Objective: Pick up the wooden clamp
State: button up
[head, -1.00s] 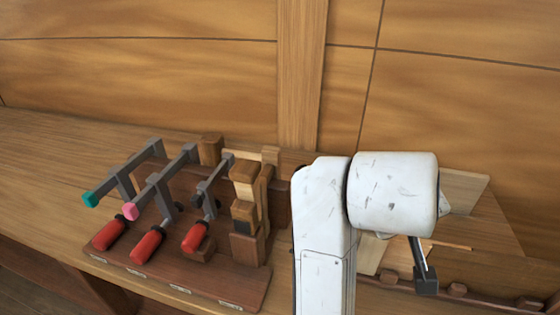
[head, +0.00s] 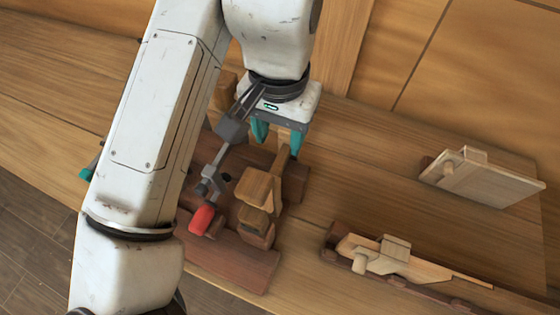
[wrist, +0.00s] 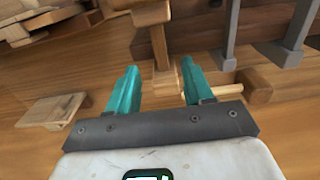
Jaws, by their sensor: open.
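The wooden clamp (head: 258,190) is made of pale brown blocks and a bar, and stands in the dark wooden rack (head: 235,262) in the head view. In the wrist view, the wooden clamp's bar (wrist: 158,45) runs between my two teal fingers. My gripper (head: 278,135) is open at the clamp's far end. My gripper also shows in the wrist view (wrist: 160,68), with a finger on each side of the bar. I cannot tell whether either finger touches it.
A metal clamp with a red handle (head: 202,219) stands just left of the wooden clamp. A teal-tipped clamp (head: 86,174) is mostly hidden by my arm. At right are a wooden tool (head: 400,262) on a low rack and a pale board (head: 485,180). Bench between is clear.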

aim_at(278, 164)
jog(key=shift+f, duration=0.95)
jog(key=shift+s+a+f, duration=0.1)
jog(key=shift+s+f, duration=0.05)
jog(key=shift+f, duration=1.25)
jog(key=shift+s+f, duration=0.1)
jog(key=shift+f, duration=1.25)
grip_shut()
jog(key=shift+r, duration=0.1)
